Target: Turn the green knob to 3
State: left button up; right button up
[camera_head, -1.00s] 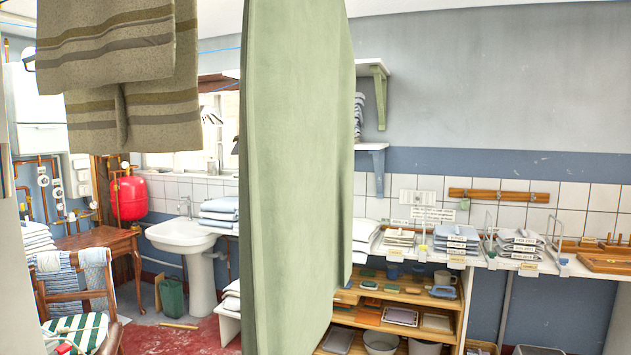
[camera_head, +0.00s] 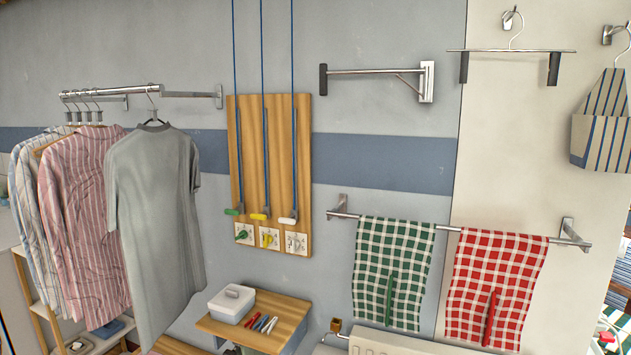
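The green knob (camera_head: 242,234) sits on a small white plate at the lower left of a wooden wall board (camera_head: 248,170). Its dial marks are too small to read. A yellow knob (camera_head: 268,238) and a white knob (camera_head: 295,242) sit on like plates to its right. Above them hang blue cords with a green handle (camera_head: 233,212), a yellow handle (camera_head: 260,216) and a white handle (camera_head: 288,220). Neither of my grippers is in view.
Shirts (camera_head: 155,210) hang at left. Green (camera_head: 392,270) and red (camera_head: 495,285) checked towels hang on a rail at right.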

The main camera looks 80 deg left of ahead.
aim_at(243, 234)
jog(key=u, duration=3)
